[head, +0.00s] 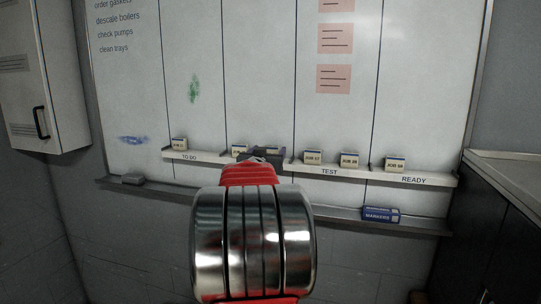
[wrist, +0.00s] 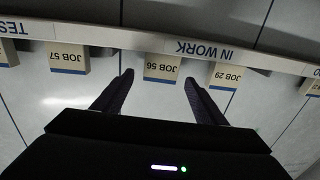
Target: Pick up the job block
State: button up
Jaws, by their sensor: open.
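My gripper (wrist: 159,77) is open, its two dark fingers reaching toward the ledge. The wrist view is upside down. There, the job block JOB 56 (wrist: 162,68), cream with a blue stripe, sits on the IN WORK ledge between the fingertips, slightly ahead of them. Job block JOB 29 (wrist: 225,75) is just right of the right finger. Job block JOB 57 (wrist: 69,58) is left of the left finger. In the head view, my gripper (head: 262,153) covers the middle ledge and hides JOB 56; a partly hidden block (head: 238,150) shows at its left.
The whiteboard has ledges marked TO DO (head: 190,157), TEST (head: 329,171) and READY (head: 414,180). Other blocks stand on them, including one at READY (head: 395,163). A cabinet (head: 45,80) hangs left.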

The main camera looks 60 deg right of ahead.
aim_at(270, 149)
jog(key=shift+x, duration=1.6)
jog(key=shift+c, duration=0.2)
jog(key=c, duration=1.1)
